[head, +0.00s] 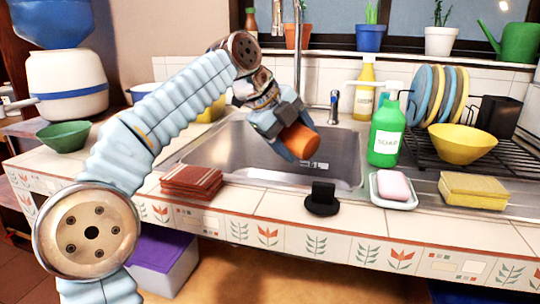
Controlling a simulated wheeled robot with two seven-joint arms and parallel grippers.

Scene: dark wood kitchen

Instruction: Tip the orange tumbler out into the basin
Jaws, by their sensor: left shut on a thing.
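The orange tumbler (301,141) is in my left gripper (288,143), over the metal basin (225,157). The gripper is shut on it, with a finger showing along its near lower side. The tumbler is tilted far over. Its round orange end faces the right and towards me; whether this is the mouth or the base, and whether anything is inside, I cannot tell. My right gripper is not in view.
A dish rack with plates and a yellow bowl (461,146) is farther right. Folded cloths (191,182) and a black holder (321,200) are on the front counter. A faucet (297,50) rises behind.

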